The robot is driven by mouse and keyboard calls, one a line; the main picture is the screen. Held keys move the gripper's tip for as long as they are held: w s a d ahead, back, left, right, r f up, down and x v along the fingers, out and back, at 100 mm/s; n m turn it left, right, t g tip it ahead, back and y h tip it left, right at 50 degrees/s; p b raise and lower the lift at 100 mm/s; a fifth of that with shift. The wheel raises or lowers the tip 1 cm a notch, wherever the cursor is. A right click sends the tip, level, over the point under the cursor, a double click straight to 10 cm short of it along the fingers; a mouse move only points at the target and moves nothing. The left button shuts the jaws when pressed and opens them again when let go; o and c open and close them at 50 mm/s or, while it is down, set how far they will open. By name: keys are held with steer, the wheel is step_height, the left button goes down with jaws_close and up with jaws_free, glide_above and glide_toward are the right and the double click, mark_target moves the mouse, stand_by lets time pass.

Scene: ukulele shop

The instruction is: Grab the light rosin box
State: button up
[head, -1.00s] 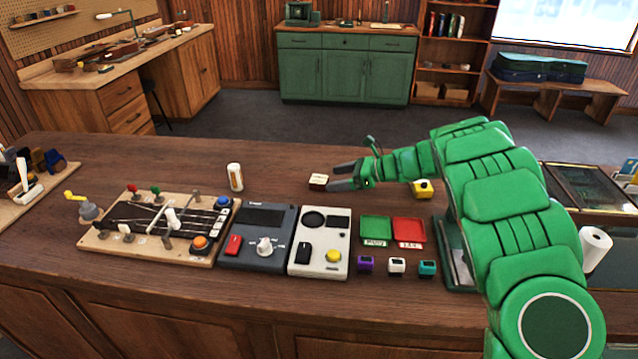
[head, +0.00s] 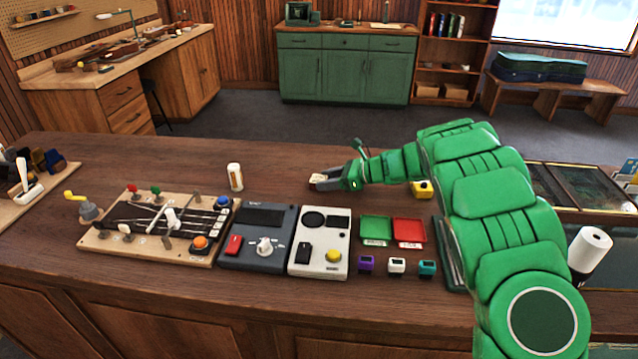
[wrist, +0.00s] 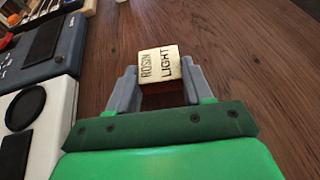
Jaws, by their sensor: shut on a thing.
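The light rosin box (head: 318,178) is a small box with a cream top and a dark reddish-brown lower part. In the wrist view its top (wrist: 159,65) reads "ROSIN LIGHT". My gripper (head: 322,182) has its grey fingers on both sides of the box, near the far part of the wooden counter. In the wrist view the gripper (wrist: 155,84) is shut on the box, one finger against each side. I cannot tell whether the box touches the counter.
A white bottle (head: 235,177) stands to the left. A cream device (head: 320,243), a dark grey device (head: 257,237), and green (head: 376,230) and red (head: 409,232) trays lie nearer. A yellow object (head: 421,189) is beside my arm.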

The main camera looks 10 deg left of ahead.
steer(key=shift+c, duration=0.8)
steer(key=shift+r, duration=0.1)
steer(key=shift+r, duration=0.55)
steer(key=r, duration=0.2)
steer(key=shift+s+d+r, duration=0.1)
steer(key=shift+s+r, duration=0.15)
steer(key=shift+r, duration=0.05)
steer(key=shift+s+d+r, duration=0.2)
steer(key=shift+s+r, duration=0.3)
steer(key=shift+r, duration=0.05)
steer(key=s+d+r, duration=0.3)
steer(key=s+r, duration=0.5)
steer(key=s, duration=0.4)
